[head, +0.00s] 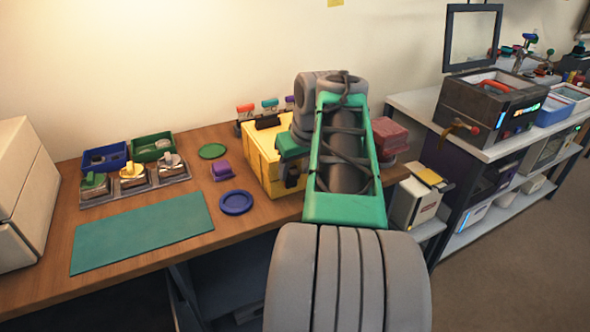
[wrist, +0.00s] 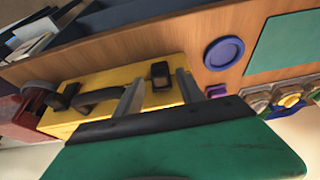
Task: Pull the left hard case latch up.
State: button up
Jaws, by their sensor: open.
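The yellow hard case (head: 258,155) stands on the wooden bench, partly hidden behind my arm in the head view. In the wrist view its yellow face (wrist: 85,118) shows a black left latch (wrist: 160,75), a dark curved handle (wrist: 98,97) and a second dark latch (wrist: 62,98) farther left. My gripper (wrist: 161,72) is open, with one grey finger on each side of the left latch. I cannot tell whether either finger touches it. In the head view the green hand (head: 292,147) is at the case's front, and the fingertips are hard to make out.
A blue round dish (head: 236,203), a purple block (head: 222,170) and a green mat (head: 140,232) lie left of the case. A tray (head: 135,184) holds several parts. A red block (head: 390,135) sits right of my arm.

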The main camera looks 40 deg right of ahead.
jog(key=shift+c, duration=0.2)
grip_shut()
dwell(1.1)
